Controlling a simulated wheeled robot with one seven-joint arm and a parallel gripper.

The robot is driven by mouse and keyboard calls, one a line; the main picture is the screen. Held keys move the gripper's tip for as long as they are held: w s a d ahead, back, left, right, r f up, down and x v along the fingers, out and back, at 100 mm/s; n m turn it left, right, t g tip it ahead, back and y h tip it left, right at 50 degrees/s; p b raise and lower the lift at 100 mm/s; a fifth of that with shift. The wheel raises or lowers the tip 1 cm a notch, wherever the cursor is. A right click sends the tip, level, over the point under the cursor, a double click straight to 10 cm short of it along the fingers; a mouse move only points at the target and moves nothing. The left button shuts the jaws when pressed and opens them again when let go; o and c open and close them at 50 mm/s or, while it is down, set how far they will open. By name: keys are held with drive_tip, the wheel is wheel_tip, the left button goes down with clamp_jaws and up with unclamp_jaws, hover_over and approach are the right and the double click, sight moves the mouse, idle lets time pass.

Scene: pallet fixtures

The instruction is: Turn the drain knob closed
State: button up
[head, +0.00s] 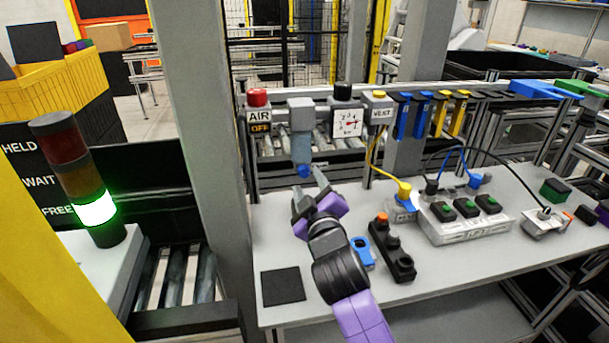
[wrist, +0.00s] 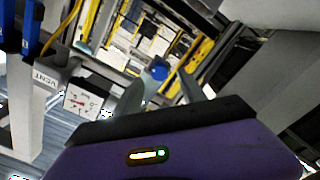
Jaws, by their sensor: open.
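The drain knob (head: 304,171) is a small blue piece at the bottom of the grey filter bowl (head: 302,143), which hangs from the rail. My gripper (head: 309,184) is open and points up at the knob from just below it. In the wrist view the blue knob (wrist: 158,72) shows between and beyond the two fingertips (wrist: 161,90). The fingers do not visibly grip it, and I cannot tell whether either touches it. The knob's turn position is too small to read.
On the rail are a red AIR button (head: 258,97) with an OFF label, a pressure gauge (head: 347,122) and a yellow VENT button (head: 379,95). Below, the table (head: 345,195) holds a black switch box (head: 393,250) and a power strip (head: 465,220). A grey post (head: 205,120) stands at left.

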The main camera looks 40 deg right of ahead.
sight(305, 174)
drive_tip(key=shift+x, duration=1.6)
drive_tip(key=shift+s, duration=0.1)
drive_tip(key=shift+c, duration=0.2)
clamp_jaws()
